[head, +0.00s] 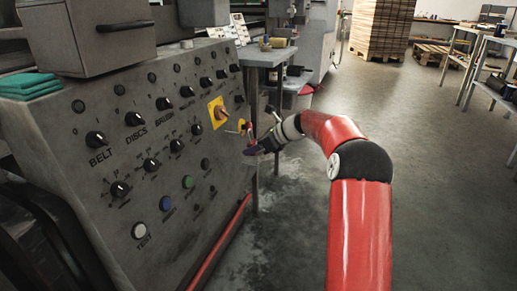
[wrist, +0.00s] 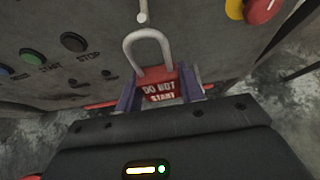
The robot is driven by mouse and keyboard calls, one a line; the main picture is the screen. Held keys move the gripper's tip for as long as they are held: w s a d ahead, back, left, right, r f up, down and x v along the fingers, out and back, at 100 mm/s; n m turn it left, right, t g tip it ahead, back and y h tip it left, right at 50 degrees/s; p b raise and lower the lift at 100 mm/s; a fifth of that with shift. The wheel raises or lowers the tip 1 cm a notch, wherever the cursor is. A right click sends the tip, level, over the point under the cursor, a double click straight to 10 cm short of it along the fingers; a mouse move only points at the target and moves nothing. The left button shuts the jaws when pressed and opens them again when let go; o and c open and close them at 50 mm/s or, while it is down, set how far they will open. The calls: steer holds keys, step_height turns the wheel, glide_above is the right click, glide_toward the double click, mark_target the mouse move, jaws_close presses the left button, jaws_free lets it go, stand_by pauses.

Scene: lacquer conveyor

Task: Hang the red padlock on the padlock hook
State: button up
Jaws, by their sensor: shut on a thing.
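The red padlock (wrist: 158,87) has a grey shackle and a white "DO NOT START" label. In the wrist view my gripper (wrist: 161,82) is shut on its body, with purple fingers on both sides and the shackle pointing up. The padlock hook (wrist: 142,14) shows at the top as a thin light rod with a rounded end, just above the shackle's arch in the picture. I cannot tell whether they touch. In the head view my gripper (head: 254,149) is beside the panel's right part, below and right of a pale rod that looks like the hook (head: 231,132).
The grey control panel (head: 130,165) carries several knobs and buttons. A red and yellow button (wrist: 250,10) is right of the hook in the wrist view. The floor at right is open.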

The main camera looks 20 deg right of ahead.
mark_target(227, 152)
steer(key=w+a, duration=0.1)
steer(key=w+a+p, duration=0.1)
steer(key=a, duration=0.1)
steer(key=w+a+f, duration=0.1)
steer(key=a, duration=0.1)
steer(key=shift+w, duration=0.3)
steer(key=shift+f+p, duration=0.2)
steer(key=shift+p, duration=0.1)
steer(key=shift+f, duration=0.15)
stand_by(0.7)
steer(key=o, duration=1.1)
